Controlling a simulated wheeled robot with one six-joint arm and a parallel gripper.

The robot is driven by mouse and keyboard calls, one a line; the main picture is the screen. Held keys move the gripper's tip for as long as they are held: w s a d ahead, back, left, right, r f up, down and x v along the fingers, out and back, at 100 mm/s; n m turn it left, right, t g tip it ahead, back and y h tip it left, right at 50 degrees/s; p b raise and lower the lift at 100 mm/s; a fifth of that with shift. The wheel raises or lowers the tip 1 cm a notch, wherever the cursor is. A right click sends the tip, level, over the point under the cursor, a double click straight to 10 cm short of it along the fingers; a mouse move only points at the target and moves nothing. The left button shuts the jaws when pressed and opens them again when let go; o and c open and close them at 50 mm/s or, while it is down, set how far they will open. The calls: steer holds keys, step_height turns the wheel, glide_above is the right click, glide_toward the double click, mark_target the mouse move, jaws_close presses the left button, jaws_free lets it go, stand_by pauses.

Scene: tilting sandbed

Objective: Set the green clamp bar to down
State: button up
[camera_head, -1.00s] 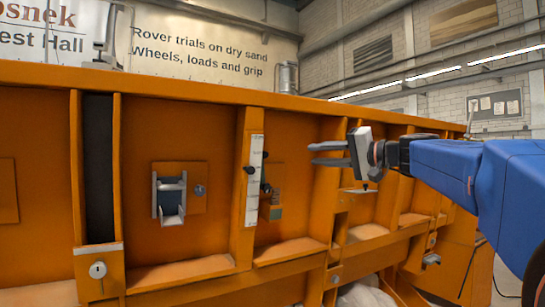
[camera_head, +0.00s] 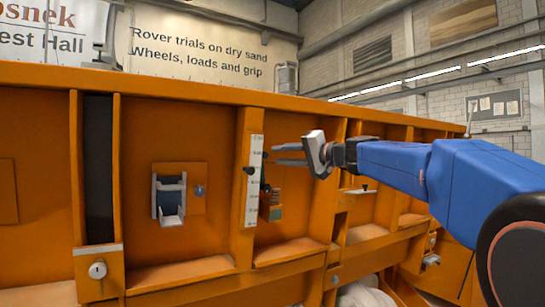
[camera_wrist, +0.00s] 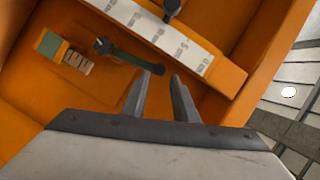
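The green clamp bar (camera_wrist: 132,59) is a dark green lever with a dark round pivot at one end, in the wrist view. It runs roughly along the white scale strip, its free end close to my fingertips. In the head view the clamp bar (camera_head: 264,177) is small and dark, standing roughly upright just right of the scale, with the pivot at its lower end. My gripper (camera_head: 275,154) is level with the bar's upper end. In the wrist view my gripper (camera_wrist: 167,75) is open, with a gap between its fingers. I cannot tell whether a finger touches the bar.
The white scale strip (camera_head: 253,205) with a dark knob (camera_head: 249,170) is on an orange rib left of the bar. A green-and-tan block (camera_wrist: 54,47) is near the pivot. A bracket (camera_head: 169,200) is farther left. Orange ribs stand either side of the recess.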

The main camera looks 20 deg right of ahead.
mark_target(267, 155)
steer(key=shift+x, duration=2.15)
jaws_close()
